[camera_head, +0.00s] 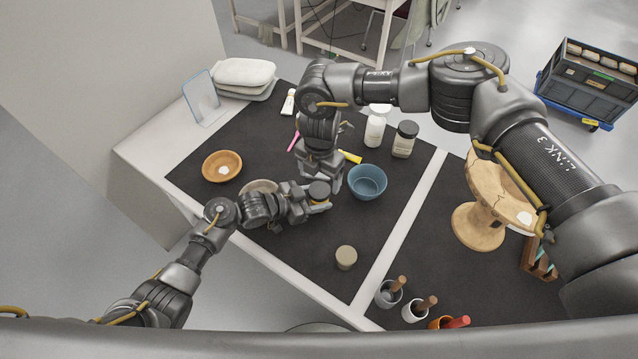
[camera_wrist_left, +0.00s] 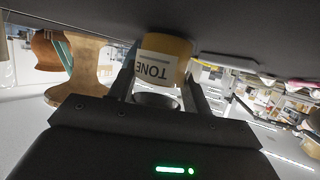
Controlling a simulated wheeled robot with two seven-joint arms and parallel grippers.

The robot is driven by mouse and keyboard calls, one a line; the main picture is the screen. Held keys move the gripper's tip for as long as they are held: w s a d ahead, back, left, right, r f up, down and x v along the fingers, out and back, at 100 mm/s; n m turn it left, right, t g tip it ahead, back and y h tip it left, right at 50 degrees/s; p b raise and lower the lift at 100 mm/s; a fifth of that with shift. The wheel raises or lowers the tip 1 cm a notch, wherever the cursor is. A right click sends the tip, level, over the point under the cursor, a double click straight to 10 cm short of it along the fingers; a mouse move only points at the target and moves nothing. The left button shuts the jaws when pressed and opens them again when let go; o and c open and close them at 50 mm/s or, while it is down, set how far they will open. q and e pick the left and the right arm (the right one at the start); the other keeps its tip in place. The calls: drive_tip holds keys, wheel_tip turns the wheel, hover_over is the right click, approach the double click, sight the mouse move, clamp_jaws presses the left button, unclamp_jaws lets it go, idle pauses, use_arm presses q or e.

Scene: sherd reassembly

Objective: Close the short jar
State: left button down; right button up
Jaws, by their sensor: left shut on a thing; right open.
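My left gripper (camera_head: 322,199) is shut on a small yellow-brown jar (camera_head: 318,203) with a dark round top (camera_head: 319,188). In the left wrist view the jar (camera_wrist_left: 168,48) sits between the two fingers, with a white label reading "TONE" upside down. A grey round end shows at its lower edge; I cannot tell if that is a lid or an open mouth. My right gripper (camera_head: 321,171) is open and points down just behind the jar, close to its top. I cannot tell whether it touches it. A short beige cylinder (camera_head: 346,258) stands apart near the front edge.
A blue bowl (camera_head: 367,183) stands just right of the grippers. A white bottle (camera_head: 375,130) and a dark-lidded jar (camera_head: 404,140) stand behind it. A wooden bowl (camera_head: 222,166) is at left. A wooden stand (camera_head: 480,224) is at right. The mat's front middle is mostly clear.

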use_arm(q)
drive_tip(key=shift+f, duration=0.1)
use_arm(e)
wheel_tip(320, 180, up, 7)
drive_tip(key=shift+r, duration=0.1)
use_arm(q)
drive_tip(key=c, duration=0.6)
unclamp_jaws()
drive_tip(key=shift+o, duration=0.2)
drive_tip(key=v, duration=0.9)
drive_tip(key=shift+s+a+b, duration=0.1)
drive_tip(key=shift+a+b, duration=0.2)
drive_tip(key=shift+b, duration=0.05)
drive_tip(key=shift+s+a+r, duration=0.25)
drive_tip(key=shift+a+r, duration=0.15)
drive_tip(key=shift+a, duration=0.05)
use_arm(e)
drive_tip(key=shift+f, duration=0.4)
use_arm(q)
drive_tip(key=shift+r, duration=0.1)
use_arm(e)
drive_tip(key=shift+r, duration=0.1)
